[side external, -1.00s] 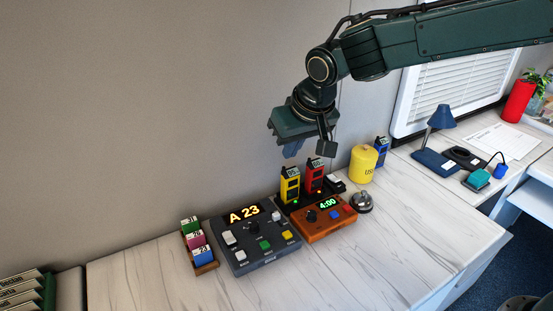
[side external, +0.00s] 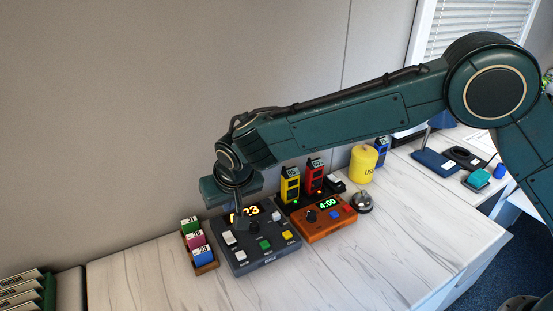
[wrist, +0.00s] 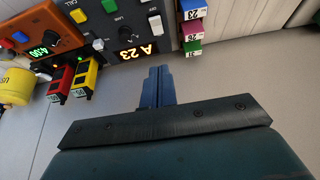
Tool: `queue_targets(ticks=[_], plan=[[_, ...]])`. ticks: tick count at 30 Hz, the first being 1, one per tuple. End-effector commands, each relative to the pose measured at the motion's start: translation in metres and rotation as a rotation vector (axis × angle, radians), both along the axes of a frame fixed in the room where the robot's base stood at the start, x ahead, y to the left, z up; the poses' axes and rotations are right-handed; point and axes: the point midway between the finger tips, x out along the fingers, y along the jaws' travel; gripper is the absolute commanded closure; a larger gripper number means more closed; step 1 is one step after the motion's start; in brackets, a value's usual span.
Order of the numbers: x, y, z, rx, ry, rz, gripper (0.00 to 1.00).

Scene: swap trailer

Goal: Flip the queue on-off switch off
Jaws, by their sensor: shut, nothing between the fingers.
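The dark grey queue box (side external: 262,262) stands on the counter with an "A 23" display, partly hidden by my arm's end in the side view. It also shows upside down at the top of the wrist view (wrist: 120,24). A large white rocker switch (side external: 229,237) is at its left; it shows in the wrist view too (wrist: 155,25). A second white switch (side external: 240,256) is at the front left. The side view hides the fingertips.
A rack of numbered blocks (side external: 205,269) stands just left of the box. An orange timer box (side external: 325,231), yellow and red devices (side external: 290,186), a bell (side external: 362,203) and a yellow canister (side external: 363,164) stand to the right. The front counter is clear.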

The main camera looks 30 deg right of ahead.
Motion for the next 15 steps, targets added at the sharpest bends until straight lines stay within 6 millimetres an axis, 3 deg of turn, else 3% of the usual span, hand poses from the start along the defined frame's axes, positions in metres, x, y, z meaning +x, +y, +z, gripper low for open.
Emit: queue_targets(ticks=[15], plan=[[0.0043, -0.0009, -0.0094, -0.002, 0.002, -0.001, 1.00]])
